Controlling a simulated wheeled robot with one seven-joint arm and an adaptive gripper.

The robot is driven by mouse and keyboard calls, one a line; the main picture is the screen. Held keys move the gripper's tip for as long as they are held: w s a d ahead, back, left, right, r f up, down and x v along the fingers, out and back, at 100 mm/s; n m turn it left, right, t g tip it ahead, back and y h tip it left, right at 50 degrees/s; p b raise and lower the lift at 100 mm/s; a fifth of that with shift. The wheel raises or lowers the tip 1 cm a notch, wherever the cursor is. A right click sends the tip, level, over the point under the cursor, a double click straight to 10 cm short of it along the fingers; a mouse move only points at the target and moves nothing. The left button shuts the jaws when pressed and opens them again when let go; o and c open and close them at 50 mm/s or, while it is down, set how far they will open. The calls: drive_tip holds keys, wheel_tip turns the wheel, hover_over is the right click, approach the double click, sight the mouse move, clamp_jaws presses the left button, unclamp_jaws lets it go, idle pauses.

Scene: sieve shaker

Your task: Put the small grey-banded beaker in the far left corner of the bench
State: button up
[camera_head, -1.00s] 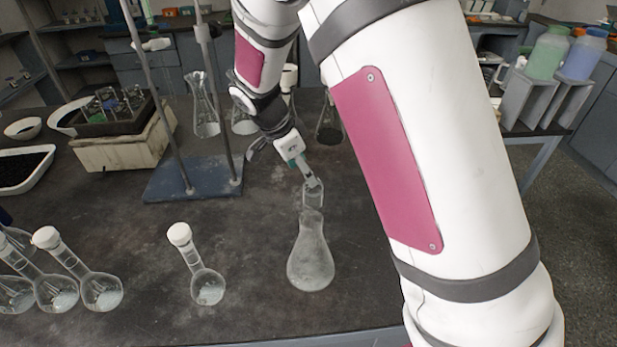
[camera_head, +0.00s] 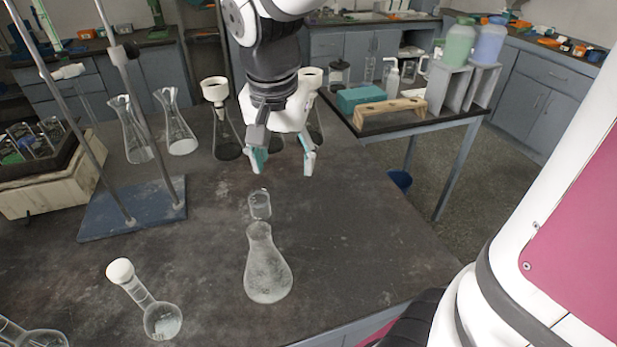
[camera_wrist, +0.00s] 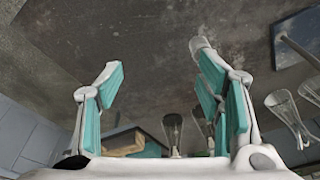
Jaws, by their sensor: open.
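A small clear glass beaker (camera_head: 260,204) stands upright on the dark bench (camera_head: 350,235), just behind a conical flask (camera_head: 267,270) in the head view. A grey band on it is too faint to make out. My gripper (camera_head: 283,170) is open and empty, behind and above the beaker and a little to its right, apart from it. In the wrist view my gripper (camera_wrist: 152,58) has its teal-padded fingers spread, with bare bench between them. A pale shape at the right fingertip there is unclear.
A retort stand (camera_head: 130,212) and a wooden-sided box (camera_head: 45,180) are at left. Conical flasks (camera_head: 178,125) and funnel-topped flasks (camera_head: 226,130) stand behind. A stoppered round flask (camera_head: 160,318) is at front left. The bench's right part is clear.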

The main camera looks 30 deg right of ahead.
drive_tip(key=s+r+n+t+y, duration=0.1)
drive_tip(key=s+n, duration=0.7)
drive_tip(key=s, duration=0.8)
drive_tip(key=shift+s+r+n+t, duration=0.3)
drive_tip(key=shift+s+r+t, duration=0.1)
drive_tip(key=shift+r, duration=0.5)
wheel_tip(320, 180, up, 3)
drive_tip(key=shift+r+t+p, duration=0.1)
drive_tip(key=shift+t+p, duration=0.2)
drive_tip(key=shift+p, duration=0.85)
